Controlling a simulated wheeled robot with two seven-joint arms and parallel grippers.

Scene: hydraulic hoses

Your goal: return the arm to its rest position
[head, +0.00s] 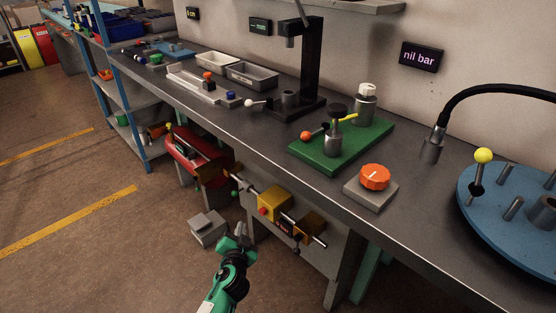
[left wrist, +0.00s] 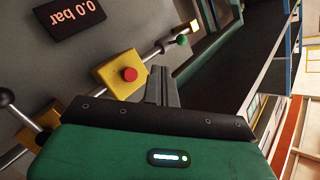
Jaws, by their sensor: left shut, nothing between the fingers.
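My left gripper (head: 236,243) is low in the head view, in front of the workbench (head: 240,107) and below its top. Its green arm comes up from the bottom edge. In the left wrist view the left gripper's dark fingers (left wrist: 162,87) are together with nothing between them. They point toward a yellow box with a red button (left wrist: 129,74), apart from it as far as I can tell. The same yellow box (head: 274,204) shows on a rail under the bench in the head view. My right gripper is in neither view.
A grey block (head: 208,228) lies on the floor beside the left gripper. A red unit (head: 197,158) is under the bench. On top are a green plate (head: 340,146), an orange knob (head: 375,177) and a blue round plate (head: 510,215). Floor to the left is clear.

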